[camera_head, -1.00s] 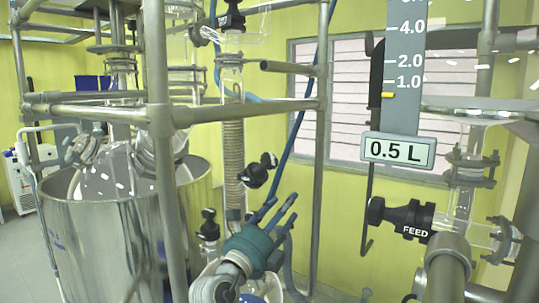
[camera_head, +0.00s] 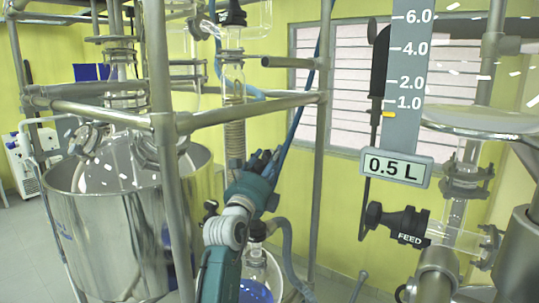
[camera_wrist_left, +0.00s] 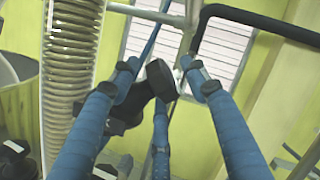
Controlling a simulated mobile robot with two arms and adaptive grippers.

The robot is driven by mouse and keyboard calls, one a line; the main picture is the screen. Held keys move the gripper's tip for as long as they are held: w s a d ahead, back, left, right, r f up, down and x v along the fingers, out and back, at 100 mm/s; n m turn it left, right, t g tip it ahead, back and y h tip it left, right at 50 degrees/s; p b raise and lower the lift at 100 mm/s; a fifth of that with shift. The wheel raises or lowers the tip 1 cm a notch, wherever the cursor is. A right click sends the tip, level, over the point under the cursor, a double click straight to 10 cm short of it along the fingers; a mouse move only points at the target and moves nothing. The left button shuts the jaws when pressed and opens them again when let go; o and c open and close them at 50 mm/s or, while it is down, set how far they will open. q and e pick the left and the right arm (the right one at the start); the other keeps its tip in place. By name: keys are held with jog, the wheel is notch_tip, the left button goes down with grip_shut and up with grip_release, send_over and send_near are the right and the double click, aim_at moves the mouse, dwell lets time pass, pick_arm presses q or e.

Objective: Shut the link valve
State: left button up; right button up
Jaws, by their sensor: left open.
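A black valve with a dark knob (camera_wrist_left: 158,76) shows in the left wrist view, between my spread blue fingers; no label on it is readable, so I cannot confirm that it is the link valve. My left gripper (camera_wrist_left: 163,84) is open around the knob, and I cannot tell whether a finger touches it. In the head view, my left gripper (camera_head: 264,162) reaches up beside the coiled glass column (camera_head: 234,135) and mostly hides this valve. My right gripper is not in view.
A black valve marked FEED (camera_head: 400,224) is at the right, below a 0.5 L display (camera_head: 396,167). A steel vessel (camera_head: 105,235) stands at the left. Metal frame posts (camera_head: 318,190) stand close to my left arm. A flask with blue liquid (camera_head: 256,291) is below.

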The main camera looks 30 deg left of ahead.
pick_arm(q)
jog(key=shift+w, duration=0.15)
grip_shut()
jog(key=shift+a+r+m+g+h, duration=0.1)
jog(key=shift+m+g+h, duration=0.2)
jog(key=shift+m+h, duration=0.35)
jog(key=shift+h, duration=0.55)
grip_release()
